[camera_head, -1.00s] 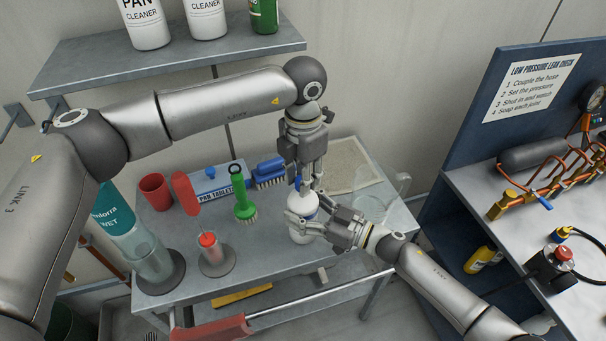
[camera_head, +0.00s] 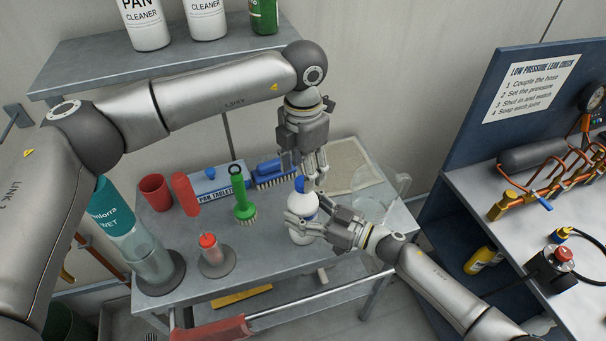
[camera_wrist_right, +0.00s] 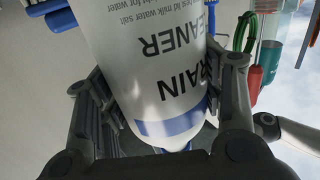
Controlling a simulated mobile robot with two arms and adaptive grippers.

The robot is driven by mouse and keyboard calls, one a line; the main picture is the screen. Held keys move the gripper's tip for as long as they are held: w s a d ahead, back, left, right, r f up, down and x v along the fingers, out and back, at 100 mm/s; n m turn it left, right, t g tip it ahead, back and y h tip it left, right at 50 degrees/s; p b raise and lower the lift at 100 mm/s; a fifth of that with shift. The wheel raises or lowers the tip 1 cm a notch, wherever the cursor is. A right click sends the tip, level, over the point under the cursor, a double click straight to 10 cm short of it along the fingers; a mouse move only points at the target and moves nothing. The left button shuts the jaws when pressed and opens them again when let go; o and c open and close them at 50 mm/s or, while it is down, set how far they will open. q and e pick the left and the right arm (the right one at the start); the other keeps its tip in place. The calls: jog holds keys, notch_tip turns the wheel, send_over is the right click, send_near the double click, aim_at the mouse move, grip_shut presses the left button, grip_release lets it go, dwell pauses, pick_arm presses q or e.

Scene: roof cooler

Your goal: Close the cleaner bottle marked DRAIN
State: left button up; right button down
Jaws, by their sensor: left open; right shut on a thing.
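The white cleaner bottle (camera_head: 302,206) stands upright on the grey table. Its label reads DRAIN CLEANER upside down in the right wrist view (camera_wrist_right: 172,60). A blue cap (camera_head: 299,184) shows at the top of the bottle in the head view; whether it is fully tight cannot be told. My right gripper (camera_head: 306,217) is shut around the bottle's body from the right, and its fingers flank the bottle in the wrist view. My left gripper (camera_head: 315,172) is open and empty, fingers pointing down, just up and right of the cap.
A green brush (camera_head: 242,200), a blue brush (camera_head: 270,172), a blue-white PAN TABLETS box (camera_head: 222,185) and a red cup (camera_head: 156,190) stand left of the bottle. A clear jug (camera_head: 375,188) is close on the right. Other bottles stand on the shelf (camera_head: 170,68).

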pick_arm(q)
notch_tip(320, 180, up, 9)
jog(key=shift+r, duration=0.2)
pick_arm(e)
jog(key=shift+c, duration=1.6)
grip_release()
jog(key=shift+d, duration=0.1)
jog(key=v, duration=1.2)
pick_arm(q)
jog(key=shift+d, duration=0.1)
pick_arm(e)
jog(key=shift+f, duration=0.1)
